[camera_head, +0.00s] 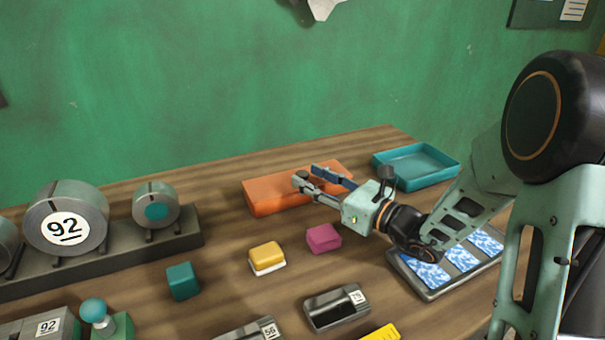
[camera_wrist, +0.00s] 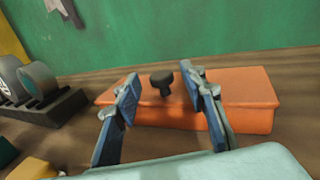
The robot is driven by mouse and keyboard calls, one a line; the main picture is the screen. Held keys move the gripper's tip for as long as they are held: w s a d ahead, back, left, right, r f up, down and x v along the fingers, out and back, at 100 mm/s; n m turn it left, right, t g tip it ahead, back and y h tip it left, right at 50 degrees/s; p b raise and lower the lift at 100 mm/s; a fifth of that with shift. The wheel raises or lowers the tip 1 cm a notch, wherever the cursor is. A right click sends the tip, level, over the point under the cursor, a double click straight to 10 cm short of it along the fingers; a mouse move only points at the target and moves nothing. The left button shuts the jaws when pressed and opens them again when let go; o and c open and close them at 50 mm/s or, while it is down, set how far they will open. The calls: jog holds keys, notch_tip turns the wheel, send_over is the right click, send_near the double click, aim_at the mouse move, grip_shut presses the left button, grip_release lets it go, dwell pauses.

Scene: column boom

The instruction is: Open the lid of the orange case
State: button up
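The orange case (camera_head: 268,199) lies near the back of the wooden table, and its lid looks shut. In the wrist view the orange case (camera_wrist: 248,92) spans the middle, with a dark knob (camera_wrist: 161,79) standing up from its top. My gripper (camera_head: 323,183) is over the right part of the case in the head view. In the wrist view my gripper (camera_wrist: 160,84) is open, with its two blue-padded fingers apart. The knob shows between the fingers, with gaps on both sides. I cannot tell how far beyond the fingertips it is. The knob is not clear in the head view.
A teal tray (camera_head: 416,167) stands right of the case. Yellow (camera_head: 267,256), magenta (camera_head: 323,239) and teal (camera_head: 183,281) blocks lie in front. A rack with metal cylinders (camera_head: 66,217) fills the left. A tray of blue cards (camera_head: 461,257) lies below my forearm. The green wall is behind.

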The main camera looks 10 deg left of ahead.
aim_at(307, 176)
jog(key=shift+x, duration=1.55)
jog(key=shift+c, duration=0.4)
grip_shut()
